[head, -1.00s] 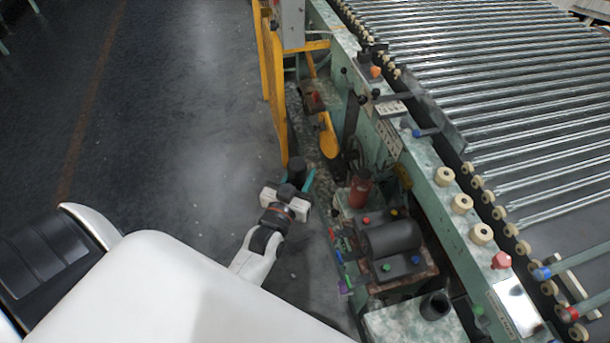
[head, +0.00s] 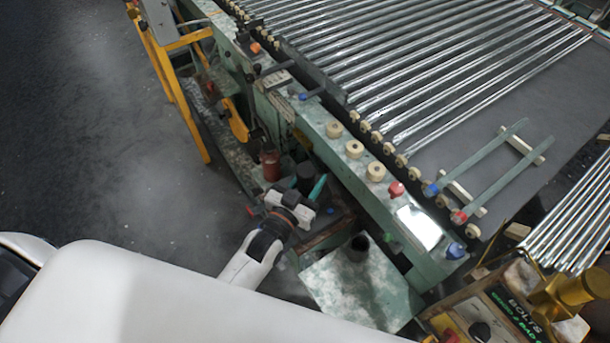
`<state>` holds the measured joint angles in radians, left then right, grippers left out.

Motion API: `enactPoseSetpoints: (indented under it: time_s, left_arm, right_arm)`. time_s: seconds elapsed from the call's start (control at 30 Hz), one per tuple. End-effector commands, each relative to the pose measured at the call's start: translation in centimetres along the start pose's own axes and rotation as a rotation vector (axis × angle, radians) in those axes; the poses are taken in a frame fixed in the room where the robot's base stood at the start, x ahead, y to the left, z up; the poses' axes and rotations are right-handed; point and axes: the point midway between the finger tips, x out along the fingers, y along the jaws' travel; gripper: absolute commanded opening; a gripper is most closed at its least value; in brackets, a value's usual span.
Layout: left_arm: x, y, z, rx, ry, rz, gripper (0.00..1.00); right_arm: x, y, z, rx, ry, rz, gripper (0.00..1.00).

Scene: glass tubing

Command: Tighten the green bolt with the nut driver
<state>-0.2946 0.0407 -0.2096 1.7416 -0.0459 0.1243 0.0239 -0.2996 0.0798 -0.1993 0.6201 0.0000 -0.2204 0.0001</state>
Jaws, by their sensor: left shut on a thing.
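My left gripper (head: 297,207) comes in from the lower left over the motor block beside the conveyor. It is shut on a tool with a black cylindrical head (head: 306,177) and a teal part (head: 318,188), which looks like the nut driver. A green knob or bolt head (head: 389,238) shows on the conveyor's side frame, right of the gripper. A blue bolt (head: 330,211) shows on the motor block just right of the gripper. My gripper and arm hide most of the block, including its green bolt. My right gripper is not in view.
A green metal plate with a dark cup (head: 358,248) lies right of the gripper. A red can (head: 270,165) stands behind it. The roller conveyor (head: 390,70) fills the back. A sign reading BOLTS (head: 520,308) is at lower right. Open floor (head: 80,120) lies left.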

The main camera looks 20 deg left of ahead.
Motion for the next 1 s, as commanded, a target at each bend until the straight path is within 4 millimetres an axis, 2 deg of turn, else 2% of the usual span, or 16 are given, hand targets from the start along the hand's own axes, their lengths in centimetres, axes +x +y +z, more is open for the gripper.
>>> enactPoseSetpoints:
  time_s: [0.13, 0.4, 1.0]
  left_arm:
    - [0.1, 0.0, 0.3, 0.0, -0.007, 0.001, 0.0]
    - [0.1, 0.1, 0.4, 0.0, -0.007, 0.001, 0.0]
    - [0.1, 0.1, -3.7, 0.0, -0.008, 0.001, 0.0]
  right_arm:
    - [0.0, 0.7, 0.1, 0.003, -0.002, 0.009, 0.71]
    - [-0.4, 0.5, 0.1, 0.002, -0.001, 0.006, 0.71]
    - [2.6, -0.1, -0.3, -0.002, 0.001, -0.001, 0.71]
